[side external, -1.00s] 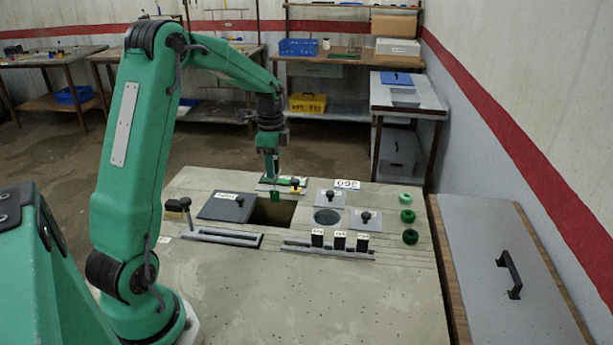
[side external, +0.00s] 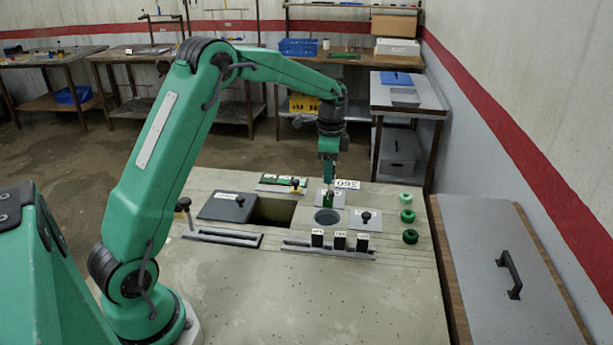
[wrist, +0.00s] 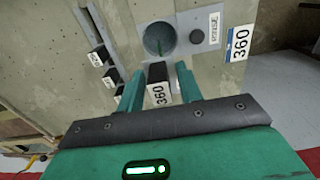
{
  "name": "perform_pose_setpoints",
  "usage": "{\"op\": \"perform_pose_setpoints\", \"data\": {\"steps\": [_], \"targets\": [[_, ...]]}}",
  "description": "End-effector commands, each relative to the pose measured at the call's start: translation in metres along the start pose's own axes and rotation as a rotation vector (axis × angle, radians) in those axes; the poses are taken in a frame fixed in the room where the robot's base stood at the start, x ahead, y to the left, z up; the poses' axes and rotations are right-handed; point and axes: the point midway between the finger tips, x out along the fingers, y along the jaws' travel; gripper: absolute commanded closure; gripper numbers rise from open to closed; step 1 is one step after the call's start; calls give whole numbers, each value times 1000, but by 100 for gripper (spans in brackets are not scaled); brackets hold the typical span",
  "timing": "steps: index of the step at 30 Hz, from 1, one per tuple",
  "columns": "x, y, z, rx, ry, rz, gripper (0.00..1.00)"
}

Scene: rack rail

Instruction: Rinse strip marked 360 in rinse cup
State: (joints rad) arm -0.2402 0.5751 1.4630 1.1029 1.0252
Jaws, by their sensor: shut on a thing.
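My gripper (side external: 329,182) is shut on a strip whose black handle has a white label reading 360. In the wrist view the handle (wrist: 158,78) sits between the two fingers. In the side view the dark green strip (side external: 328,202) hangs below the fingers, near the round rinse cup (side external: 328,217) and its knobbed lid. The cup (wrist: 150,42) is open in the wrist view, just beyond the handle. A thin green line shows inside its outline; I cannot tell whether the strip's tip is in the cup or above it.
A lid marked RINSE (wrist: 214,28) lies beside the cup. A rail holds black-handled strips (side external: 339,241) in front. A square opening (side external: 273,212) and flat lid (side external: 228,207) lie left. A 360 sign (side external: 347,184) stands behind.

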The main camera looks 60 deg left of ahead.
Motion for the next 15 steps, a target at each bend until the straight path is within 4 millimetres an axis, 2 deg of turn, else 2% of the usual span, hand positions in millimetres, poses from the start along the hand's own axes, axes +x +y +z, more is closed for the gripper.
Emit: {"op": "perform_pose_setpoints", "data": {"steps": [15], "targets": [[11,0,1,0,-1,1,81]]}}
